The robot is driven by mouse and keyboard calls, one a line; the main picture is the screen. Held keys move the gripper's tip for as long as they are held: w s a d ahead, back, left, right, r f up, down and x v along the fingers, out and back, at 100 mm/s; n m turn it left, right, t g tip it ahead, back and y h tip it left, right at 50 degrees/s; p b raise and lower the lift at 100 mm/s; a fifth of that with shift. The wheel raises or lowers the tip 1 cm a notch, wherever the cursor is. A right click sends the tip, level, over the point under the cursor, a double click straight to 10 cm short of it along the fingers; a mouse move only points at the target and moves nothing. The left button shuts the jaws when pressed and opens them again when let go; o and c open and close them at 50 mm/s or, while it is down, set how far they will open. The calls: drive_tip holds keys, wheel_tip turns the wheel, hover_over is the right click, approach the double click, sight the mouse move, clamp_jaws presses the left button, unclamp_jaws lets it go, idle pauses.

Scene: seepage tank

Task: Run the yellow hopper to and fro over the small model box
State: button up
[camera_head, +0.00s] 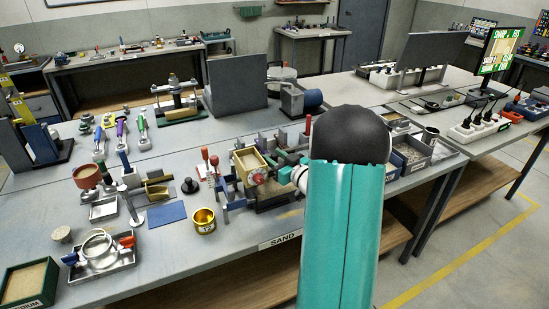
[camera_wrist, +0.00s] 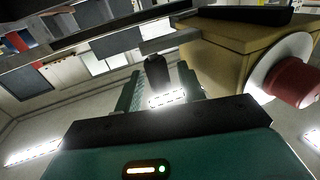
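The yellow hopper (camera_head: 244,169) is an open box filled with pale sand, near the middle of the bench in the head view. In the wrist view the hopper (camera_wrist: 225,50) is large at upper right, with a red knob on a white disc on its side. My gripper (camera_head: 287,160) is at the hopper's right side, partly hidden by my arm. In the wrist view my gripper's fingers (camera_wrist: 158,85) stand on both sides of a dark handle joined to the hopper. The small model box (camera_head: 268,199) appears below the hopper, largely hidden.
A red-handled tool (camera_head: 209,163) and blue uprights (camera_head: 228,194) stand close left of the hopper. A brass cup (camera_head: 204,221) is in front. Trays of gravel (camera_head: 412,154) lie at right. The bench front edge is near.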

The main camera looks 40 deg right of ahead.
drive_tip(key=shift+w, duration=0.2)
clamp_jaws()
